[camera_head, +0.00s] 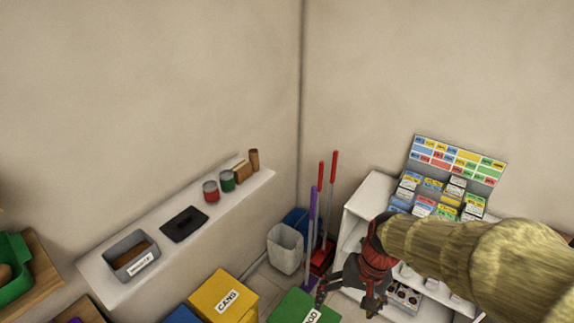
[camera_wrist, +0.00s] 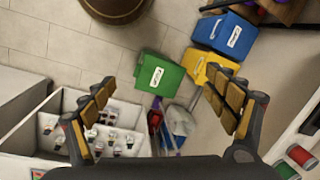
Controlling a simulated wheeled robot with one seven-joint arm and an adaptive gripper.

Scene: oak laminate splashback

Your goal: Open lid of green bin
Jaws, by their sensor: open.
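The green bin (camera_head: 296,308) is at the bottom edge of the head view, partly cut off, with a white label on its front. In the wrist view the green bin (camera_wrist: 148,66) shows whole, below and ahead of my fingers, its lid looking shut. My gripper (camera_head: 347,296) is to the right of the bin in the head view, dark with a red part. In the wrist view my gripper (camera_wrist: 152,92) has its two padded fingers wide apart with nothing between them. It is apart from the bin.
A yellow bin (camera_head: 222,298) labelled CANS and blue bins (camera_wrist: 225,33) stand beside the green one. Brooms (camera_head: 331,185) and a pale waste basket (camera_head: 285,248) are in the corner. A white shelf unit (camera_head: 368,197) stands at right, close to my arm. Tiled floor (camera_wrist: 60,45) is open.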

